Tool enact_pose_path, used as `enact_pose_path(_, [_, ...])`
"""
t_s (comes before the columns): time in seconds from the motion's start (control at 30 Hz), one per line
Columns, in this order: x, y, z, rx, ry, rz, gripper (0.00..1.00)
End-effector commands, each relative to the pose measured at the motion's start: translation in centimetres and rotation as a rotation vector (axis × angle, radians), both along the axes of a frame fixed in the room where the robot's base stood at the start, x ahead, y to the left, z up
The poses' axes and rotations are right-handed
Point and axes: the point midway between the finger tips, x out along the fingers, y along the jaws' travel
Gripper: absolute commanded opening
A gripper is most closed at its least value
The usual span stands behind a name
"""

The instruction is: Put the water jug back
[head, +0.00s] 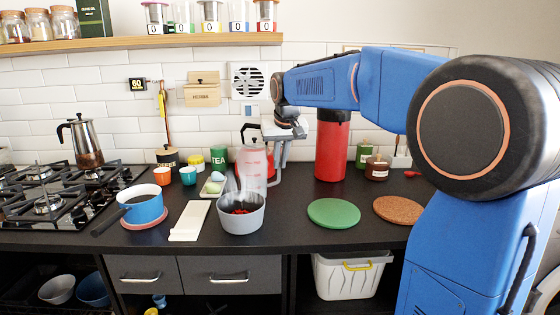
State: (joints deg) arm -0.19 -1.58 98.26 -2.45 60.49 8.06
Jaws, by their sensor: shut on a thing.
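The water jug (251,172) is a clear, pinkish vessel near the middle of the counter in the head view. It looks upright. Its lower end is hidden around the rim of a grey pot (241,222), so I cannot tell whether it touches the counter. My gripper (272,166) is at the jug's right side, pointing down, and is shut on it. The exact grip on the handle is too small to make out.
The grey pot holds red pieces. A white board (189,221) and a blue pan (143,209) lie left. A green mat (334,212) and a cork mat (399,210) are bare at right. A red canister (332,152) stands behind them.

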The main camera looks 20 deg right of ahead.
Motion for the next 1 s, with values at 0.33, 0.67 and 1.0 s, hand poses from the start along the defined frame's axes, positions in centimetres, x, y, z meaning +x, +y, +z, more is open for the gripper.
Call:
enact_pose_path(0.33, [0.0, 0.0, -0.2, 0.0, 0.0, 0.0, 0.28])
enact_pose_path(0.67, [-0.3, 0.0, 1.0, 0.0, -0.003, 0.0, 0.28])
enact_pose_path(1.0, [-2.8, 0.3, 6.7, 0.001, -0.003, 0.0, 0.28])
